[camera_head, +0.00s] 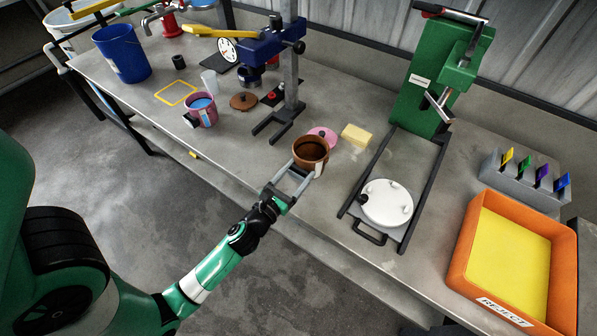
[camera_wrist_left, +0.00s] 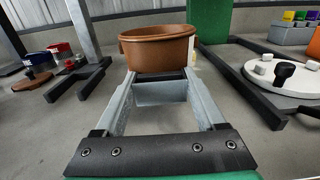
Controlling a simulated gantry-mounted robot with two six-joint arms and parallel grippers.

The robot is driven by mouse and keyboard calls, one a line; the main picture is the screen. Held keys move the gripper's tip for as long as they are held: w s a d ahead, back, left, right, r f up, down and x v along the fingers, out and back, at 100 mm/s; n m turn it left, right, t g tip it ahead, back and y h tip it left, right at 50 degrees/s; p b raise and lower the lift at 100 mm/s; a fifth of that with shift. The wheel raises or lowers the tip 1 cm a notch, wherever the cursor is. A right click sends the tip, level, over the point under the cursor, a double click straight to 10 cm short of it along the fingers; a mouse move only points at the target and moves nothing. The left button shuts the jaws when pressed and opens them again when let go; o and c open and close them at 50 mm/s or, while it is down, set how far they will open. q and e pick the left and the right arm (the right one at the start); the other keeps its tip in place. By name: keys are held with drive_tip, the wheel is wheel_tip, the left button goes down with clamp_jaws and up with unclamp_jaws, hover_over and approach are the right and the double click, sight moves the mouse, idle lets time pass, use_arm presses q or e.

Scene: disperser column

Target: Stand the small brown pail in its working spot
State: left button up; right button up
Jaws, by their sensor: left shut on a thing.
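The small brown pail (camera_head: 310,150) is a round, open-topped pot near the front edge of the bench in the head view. It looks upright, and its inside is dark. In the left wrist view the pail (camera_wrist_left: 157,52) is straight ahead at the far end of the fingers. My left gripper (camera_head: 301,173) reaches it from the front edge and is shut on it; the fingers also show in the wrist view (camera_wrist_left: 160,80). Whether the pail's base touches the bench is hidden. My right gripper is not in view.
A blue disperser stand (camera_head: 269,44) with a forked base is behind left. A pink lid (camera_head: 323,136) and yellow sponge (camera_head: 356,135) lie close behind the pail. A green press (camera_head: 426,75) stands right. A yellow outline (camera_head: 176,93) and pink pail (camera_head: 202,110) are left.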

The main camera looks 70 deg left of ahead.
use_arm(q)
drive_tip(key=s+d+r+p, duration=0.4)
drive_tip(key=s+r+p, duration=0.6)
drive_tip(key=s, duration=0.3)
drive_tip(key=shift+s+d+r, duration=0.15)
drive_tip(key=shift+s, duration=0.05)
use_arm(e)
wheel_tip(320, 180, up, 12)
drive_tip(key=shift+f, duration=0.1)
